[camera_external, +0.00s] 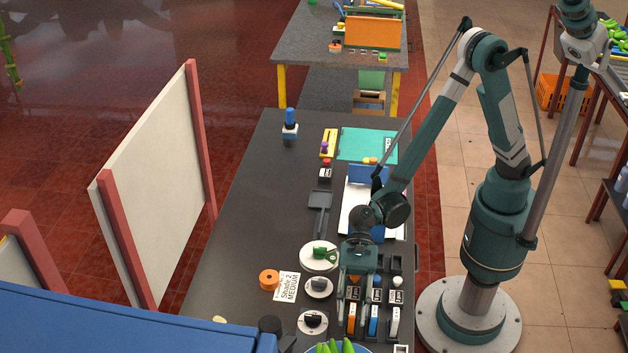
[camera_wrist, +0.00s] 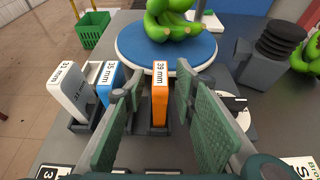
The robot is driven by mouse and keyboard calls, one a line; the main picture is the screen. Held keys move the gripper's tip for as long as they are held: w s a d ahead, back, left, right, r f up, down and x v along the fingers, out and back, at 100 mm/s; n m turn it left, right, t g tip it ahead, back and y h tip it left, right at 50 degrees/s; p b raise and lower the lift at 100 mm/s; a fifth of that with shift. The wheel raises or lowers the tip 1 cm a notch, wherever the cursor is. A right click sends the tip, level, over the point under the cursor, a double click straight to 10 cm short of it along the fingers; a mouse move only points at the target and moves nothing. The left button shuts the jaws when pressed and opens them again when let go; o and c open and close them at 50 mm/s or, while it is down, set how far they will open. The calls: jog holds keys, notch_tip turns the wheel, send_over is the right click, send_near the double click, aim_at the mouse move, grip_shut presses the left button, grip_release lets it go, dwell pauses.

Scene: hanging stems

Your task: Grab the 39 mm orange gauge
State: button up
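The orange gauge (camera_wrist: 160,103), labelled 39 mm, stands upright in a dark holder on the grey table. In the wrist view it is between the two green-padded fingers of my gripper (camera_wrist: 160,86), with a gap showing on each side. My gripper is open and holds nothing. In the external view my gripper (camera_external: 355,297) hangs above the row of gauges, and the orange gauge (camera_external: 351,320) shows below it, partly hidden. A blue gauge (camera_wrist: 108,84) and a white gauge (camera_wrist: 72,92) stand in holders to its left in the wrist view.
A blue round plate (camera_wrist: 190,55) with green bananas (camera_wrist: 172,22) is just beyond the orange gauge. A dark block with a ribbed black knob (camera_wrist: 280,40) stands at right. A green basket (camera_wrist: 92,30) is far left. Round dials (camera_external: 313,321) sit beside the gauges.

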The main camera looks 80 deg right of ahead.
jog(key=shift+c, duration=0.7)
grip_shut()
jog(key=shift+r, duration=0.1)
jog(key=shift+r+p, duration=1.25)
jog(key=shift+r, duration=3.65)
